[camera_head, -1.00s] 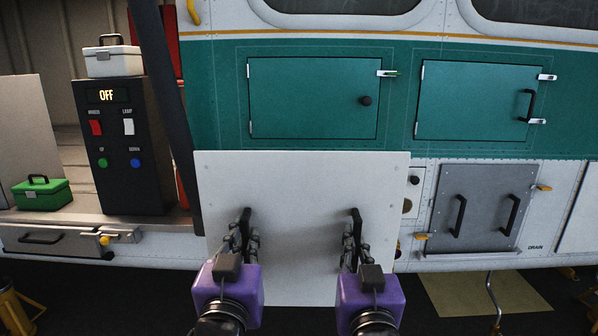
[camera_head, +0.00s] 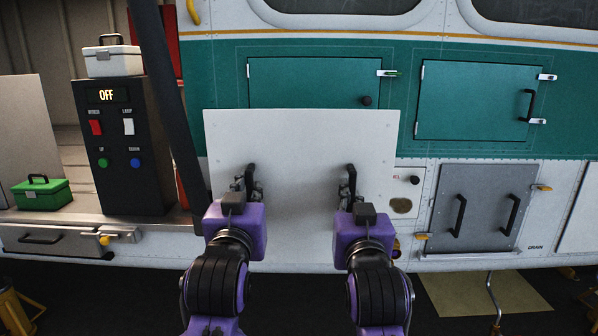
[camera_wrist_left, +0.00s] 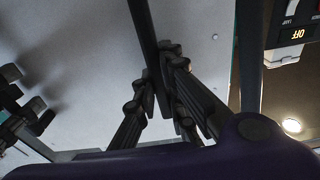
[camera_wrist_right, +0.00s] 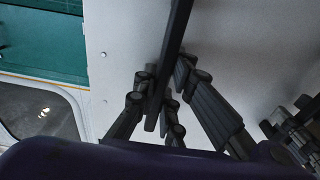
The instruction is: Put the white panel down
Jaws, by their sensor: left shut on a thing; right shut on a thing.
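The white panel (camera_head: 301,143) is a flat upright sheet with two black handles, held in front of the helicopter's side. My left gripper (camera_head: 246,184) is shut on the panel's left handle (camera_head: 251,172). My right gripper (camera_head: 346,188) is shut on the right handle (camera_head: 351,178). The left wrist view shows the left fingers (camera_wrist_left: 165,95) around a black bar, with the panel behind. The right wrist view shows the right fingers (camera_wrist_right: 165,100) around the other bar. The panel hides part of the teal door and of the white lower hull.
A black control box (camera_head: 132,150) reading OFF stands at left with a white case (camera_head: 113,61) on top. A green toolbox (camera_head: 42,192) sits beside it. A grey hatch (camera_head: 484,208) is at right. A yellowish mat (camera_head: 487,293) lies on the dark floor.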

